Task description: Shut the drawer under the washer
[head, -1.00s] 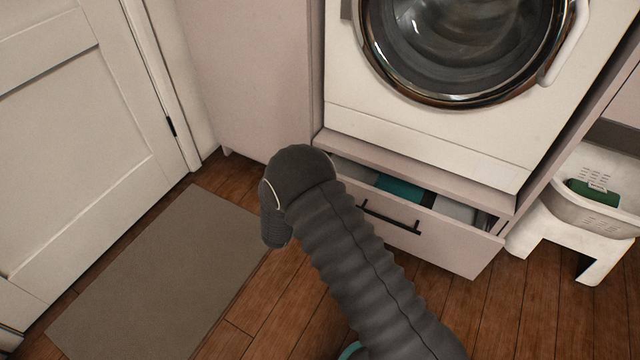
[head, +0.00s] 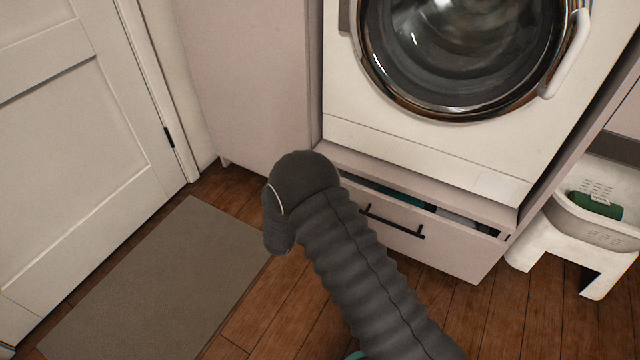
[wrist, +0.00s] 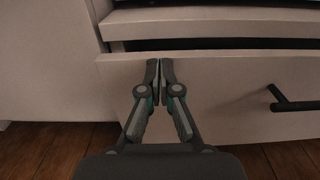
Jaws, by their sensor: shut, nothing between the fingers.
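The drawer (head: 455,252) under the washer (head: 420,150) is pale with a black bar handle (head: 392,222). It stands partly open, with a narrow dark gap along its top and a little teal and grey content showing inside. In the wrist view the drawer front (wrist: 225,85) fills the middle, its handle (wrist: 290,102) at the right. My gripper (wrist: 160,65) is shut and empty, its fingertips at the upper part of the drawer front, left of the handle. They look against the front or very close to it. In the head view my arm hides the gripper and the drawer's left part.
A pale cabinet panel (head: 250,80) stands left of the washer, and a white door (head: 80,150) is at the far left. A grey mat (head: 160,275) lies on the wooden floor. A white stool (head: 570,245) with a basket (head: 600,225) stands at the right.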

